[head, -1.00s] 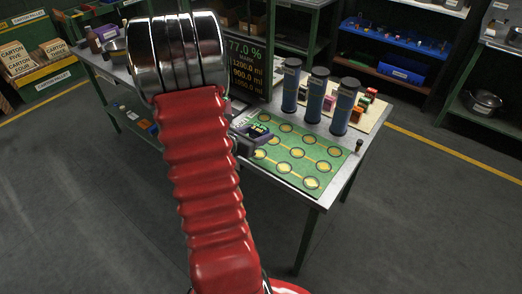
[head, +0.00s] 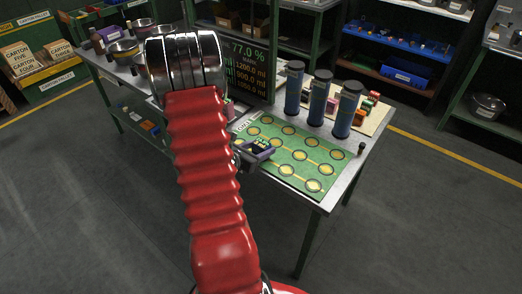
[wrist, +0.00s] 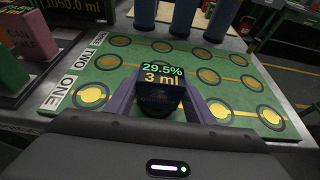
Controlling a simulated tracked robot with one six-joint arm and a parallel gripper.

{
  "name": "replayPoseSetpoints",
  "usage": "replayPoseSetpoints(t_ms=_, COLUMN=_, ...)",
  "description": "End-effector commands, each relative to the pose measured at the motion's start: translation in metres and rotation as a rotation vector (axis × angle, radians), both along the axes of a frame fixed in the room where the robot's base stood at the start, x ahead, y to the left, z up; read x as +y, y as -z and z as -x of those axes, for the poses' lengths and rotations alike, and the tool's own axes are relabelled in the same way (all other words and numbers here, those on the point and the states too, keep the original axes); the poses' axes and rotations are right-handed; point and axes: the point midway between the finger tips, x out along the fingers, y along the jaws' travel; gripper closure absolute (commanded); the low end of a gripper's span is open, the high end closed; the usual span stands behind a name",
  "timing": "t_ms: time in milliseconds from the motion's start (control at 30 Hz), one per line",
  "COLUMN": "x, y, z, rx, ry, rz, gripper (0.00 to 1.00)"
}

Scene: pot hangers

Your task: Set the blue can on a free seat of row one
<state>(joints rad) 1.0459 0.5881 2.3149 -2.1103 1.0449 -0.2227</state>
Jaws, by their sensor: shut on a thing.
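My gripper (wrist: 158,103) has its purple fingers shut on a dark blue can (wrist: 158,98), seen from above in the wrist view with a small readout over it. In the head view my gripper (head: 262,150) is over the near left part of the green mat (head: 300,165). The mat has rows of round yellow seats, labelled ONE and TWO at one end. Row one (wrist: 90,95) is the row nearest me in the wrist view. Its visible seats are empty; the can and fingers hide part of the row. I cannot tell whether the can touches the mat.
Several tall blue cylinders (head: 319,103) stand behind the mat. Small coloured blocks (head: 362,112) are behind them. A display board (head: 248,70) rises at the mat's back left. Metal bowls (head: 124,48) stand on the table's left part. A small dark peg (head: 361,149) stands near the right edge.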

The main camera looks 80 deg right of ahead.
Motion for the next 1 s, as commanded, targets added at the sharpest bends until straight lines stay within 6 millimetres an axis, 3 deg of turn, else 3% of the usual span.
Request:
replayPoseSetpoints(t_ms=500, x=-0.0003, y=0.0103, z=0.0002, rx=0.000, ry=0.000, rz=0.001, gripper=0.80)
replayPoseSetpoints(t_ms=533, x=-0.0002, y=0.0109, z=0.0002, rx=-0.001, ry=0.000, rz=0.000, gripper=0.51)
replayPoseSetpoints(t_ms=800, x=-0.0001, y=0.0105, z=0.0003, rx=-0.001, ry=0.000, rz=0.000, gripper=0.33)
replayPoseSetpoints(t_ms=1000, x=-0.0001, y=0.0104, z=0.0003, rx=-0.001, ry=0.000, rz=0.000, gripper=0.33)
